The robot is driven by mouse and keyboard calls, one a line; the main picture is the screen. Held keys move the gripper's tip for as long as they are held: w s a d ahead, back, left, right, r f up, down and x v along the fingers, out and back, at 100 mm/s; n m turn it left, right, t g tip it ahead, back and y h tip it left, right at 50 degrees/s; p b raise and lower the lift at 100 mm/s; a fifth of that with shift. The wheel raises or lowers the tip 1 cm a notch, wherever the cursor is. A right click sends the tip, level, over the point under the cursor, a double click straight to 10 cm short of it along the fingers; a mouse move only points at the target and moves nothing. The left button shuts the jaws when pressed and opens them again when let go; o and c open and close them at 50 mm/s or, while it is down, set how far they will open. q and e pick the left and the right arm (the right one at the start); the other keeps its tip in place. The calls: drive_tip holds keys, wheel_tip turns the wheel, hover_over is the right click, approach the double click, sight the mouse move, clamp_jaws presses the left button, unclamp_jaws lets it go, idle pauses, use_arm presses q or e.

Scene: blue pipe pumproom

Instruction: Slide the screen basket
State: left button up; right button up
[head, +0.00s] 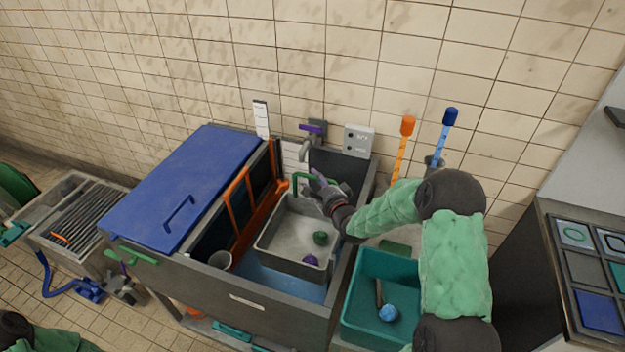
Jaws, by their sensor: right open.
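The screen basket (282,262) looks like the grey open-topped box in the dark trough (250,300), over blue water. It has a green handle (298,180) at its back rim. A dark green round thing and a purple round thing lie inside it. My right gripper (321,186) is open at the basket's back right, close to the green handle; I cannot tell whether it touches. The gripper and forearm hide part of the basket's right rim. Of my left arm only a green sleeve shows at the bottom left; its gripper is out of view.
A blue lid (185,185) covers the trough's left part. An orange frame (238,205) stands left of the basket. A teal bin (375,265) with a blue ball sits to the right. Orange and blue handled tools (403,145) stand behind my right arm. The tiled wall closes the back.

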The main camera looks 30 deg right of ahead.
drive_tip(key=shift+w+d+f, duration=0.1)
drive_tip(key=shift+w+f, duration=0.1)
drive_tip(key=shift+w, duration=1)
clamp_jaws()
wheel_tip(320, 180, down, 5)
drive_tip(key=b, duration=0.4)
unclamp_jaws()
